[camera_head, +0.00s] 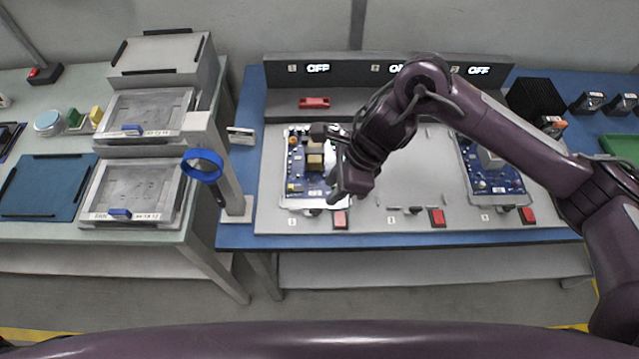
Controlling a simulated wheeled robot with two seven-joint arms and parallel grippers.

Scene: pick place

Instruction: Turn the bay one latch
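Bay one is the leftmost bay on the grey bench panel (268,190), under a display reading OFF (318,68). It holds a blue circuit board (298,180) with yellowish parts. My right gripper (335,192) reaches in from the right and points down over the right side of this board, close to the front edge. It hides part of the board. Its finger gap and any contact with the latch are unclear. My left gripper is not in view.
The middle bay has no board in view, with a red block (437,217) at its front. The right bay holds another blue board (490,178). A black finned box (537,97) stands at right.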

